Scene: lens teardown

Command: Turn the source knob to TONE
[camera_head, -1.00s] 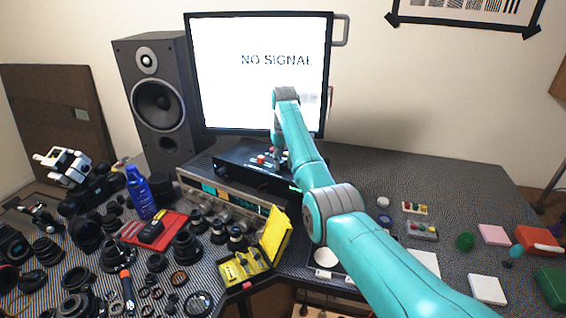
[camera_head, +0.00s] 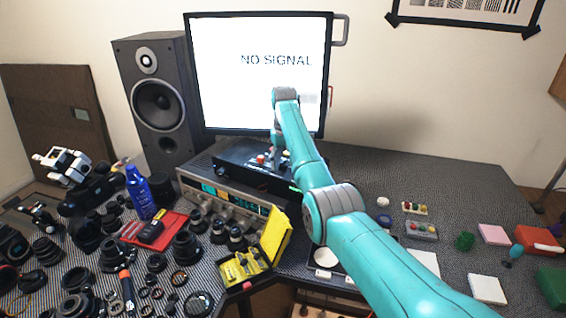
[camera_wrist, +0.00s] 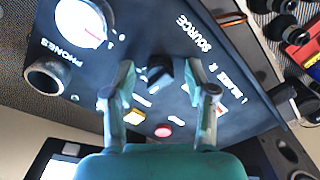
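The black source knob (camera_wrist: 160,73) sits on the dark panel of a black box, below the printed word SOURCE in the wrist view. My gripper (camera_wrist: 162,92) has its two fingers apart, one on each side of the knob, with gaps visible. The knob's pointer and the small position labels are too blurred to read, so I cannot tell its setting. In the head view the black box (camera_head: 232,160) stands below the monitor, and my arm hides much of its right part, including the knob.
The monitor (camera_head: 262,90) reads NO SIGNAL. A speaker (camera_head: 157,100) stands left; lens parts crowd the left table.

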